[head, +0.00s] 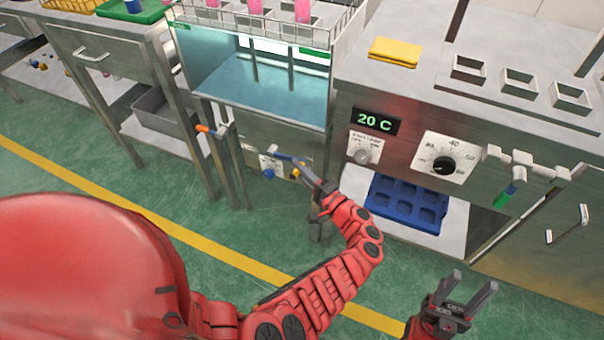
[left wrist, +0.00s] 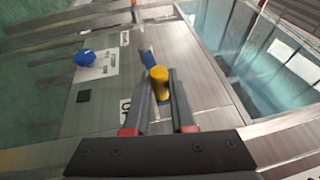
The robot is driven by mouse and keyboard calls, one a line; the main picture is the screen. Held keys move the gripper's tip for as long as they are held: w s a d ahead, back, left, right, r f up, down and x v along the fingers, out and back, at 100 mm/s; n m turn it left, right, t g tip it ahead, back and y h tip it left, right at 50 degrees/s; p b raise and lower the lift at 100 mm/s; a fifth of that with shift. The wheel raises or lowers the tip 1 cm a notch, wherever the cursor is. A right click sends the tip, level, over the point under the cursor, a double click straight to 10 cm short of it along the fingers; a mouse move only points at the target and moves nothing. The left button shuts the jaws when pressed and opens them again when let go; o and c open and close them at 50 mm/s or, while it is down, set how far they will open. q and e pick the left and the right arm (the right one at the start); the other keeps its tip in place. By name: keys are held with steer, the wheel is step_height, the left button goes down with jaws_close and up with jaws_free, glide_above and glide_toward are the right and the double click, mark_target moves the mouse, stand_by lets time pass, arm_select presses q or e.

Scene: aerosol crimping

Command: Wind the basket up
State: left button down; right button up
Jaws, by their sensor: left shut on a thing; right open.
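The wire basket (head: 322,36) is at the top of the water tank (head: 270,92) in the head view and holds several pink cans (head: 302,10). My left gripper (head: 305,174) is at the front panel below the tank, shut on the yellow knob of a crank. In the left wrist view the yellow knob (left wrist: 159,84) sits between the fingers of my left gripper (left wrist: 158,90), with the blue crank arm (left wrist: 147,57) beyond it. My right gripper (head: 470,284) is open and empty at the lower right, above the floor.
A blue knob (left wrist: 84,57) is on the panel beside the crank. An orange-tipped lever (head: 206,129) is left of the tank. At right stand a bench with a 20 C display (head: 375,121), a dial (head: 443,164), a green-handled lever (head: 509,190) and a blue tray (head: 408,203).

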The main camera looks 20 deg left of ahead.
arm_select(q)
steer(key=shift+s+a+f+b, duration=0.15)
steer(key=shift+a+f+b, duration=0.1)
steer(key=shift+f+b, duration=0.55)
steer(key=shift+r, duration=0.15)
steer(key=c, duration=0.8)
jaws_free()
steer(key=shift+a, duration=0.1)
steer(key=shift+o, duration=0.2)
steer(key=shift+d, duration=0.25)
